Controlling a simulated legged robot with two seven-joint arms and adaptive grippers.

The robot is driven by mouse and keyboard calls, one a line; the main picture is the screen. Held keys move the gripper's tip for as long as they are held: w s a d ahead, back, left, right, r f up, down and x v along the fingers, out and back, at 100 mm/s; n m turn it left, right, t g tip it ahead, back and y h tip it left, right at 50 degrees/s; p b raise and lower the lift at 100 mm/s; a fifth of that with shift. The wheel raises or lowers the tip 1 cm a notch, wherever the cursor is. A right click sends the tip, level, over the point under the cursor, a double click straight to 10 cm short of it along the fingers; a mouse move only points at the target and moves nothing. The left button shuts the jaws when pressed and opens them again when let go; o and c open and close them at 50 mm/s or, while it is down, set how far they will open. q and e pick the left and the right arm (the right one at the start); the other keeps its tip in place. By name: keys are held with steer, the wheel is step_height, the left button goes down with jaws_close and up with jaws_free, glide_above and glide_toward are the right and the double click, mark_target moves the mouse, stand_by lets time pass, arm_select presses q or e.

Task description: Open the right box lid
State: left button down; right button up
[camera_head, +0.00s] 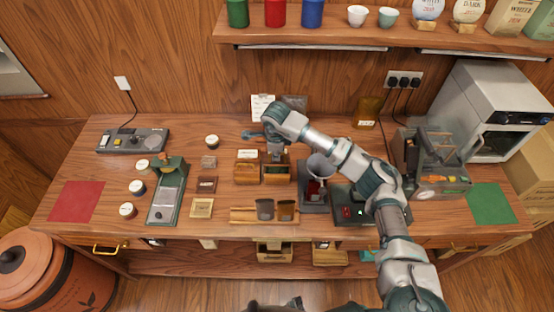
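Two small wooden boxes stand side by side near the middle of the table, the left box (246,173) and the right box (277,175). My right arm reaches in from the lower right, and its gripper (276,152) points down at the back of the right box. The fingertips are small and partly hidden against the box, so I cannot tell whether they are open or touching the lid. The wrist covers part of the area behind the box, and the lid's position is unclear. My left gripper is not in view.
A wooden rack with two dark cups (265,209) stands in front of the boxes. Small square pieces (207,184) lie to the left, beside a green press-like device (168,190). A grey stand (314,201) and dark scale (345,212) are right, under my arm. A shelf (400,38) overhangs behind.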

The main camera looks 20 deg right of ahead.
steer(key=shift+w+r, duration=0.2)
steer(key=shift+r, duration=0.05)
steer(key=shift+w+d+r, duration=0.4)
steer(key=shift+w+r, duration=0.3)
steer(key=shift+w, duration=0.15)
steer(key=shift+w+d+r, duration=0.15)
steer(key=shift+w+r, duration=0.15)
steer(key=shift+w, duration=0.2)
steer(key=shift+w+d+r, duration=0.1)
steer(key=shift+w+r, duration=0.15)
steer(key=shift+w, duration=0.2)
